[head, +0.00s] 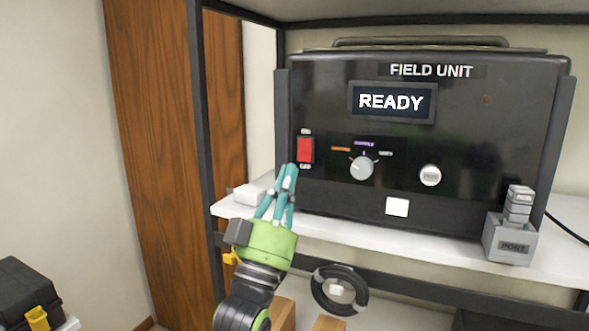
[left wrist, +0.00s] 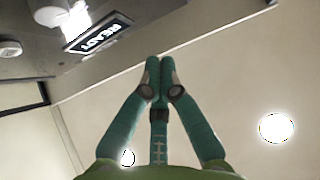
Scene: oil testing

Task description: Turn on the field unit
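The field unit (head: 460,120) is a black case on a white shelf, and its display (head: 391,102) reads READY. A red rocker switch (head: 305,150) sits on the left of its front panel, with small labels above and below it. My left gripper (head: 290,170) is just below and left of the switch, fingers pointing up. Whether it touches the panel I cannot tell. In the left wrist view its teal fingertips (left wrist: 160,62) meet with nothing between them. My right gripper is not in view.
A dial (head: 361,168) and a round button (head: 430,175) are right of the switch. A grey port block (head: 510,240) stands at the shelf's right end. A dark shelf post (head: 203,120) rises at the left. A black ring-shaped object (head: 340,290) is below the shelf.

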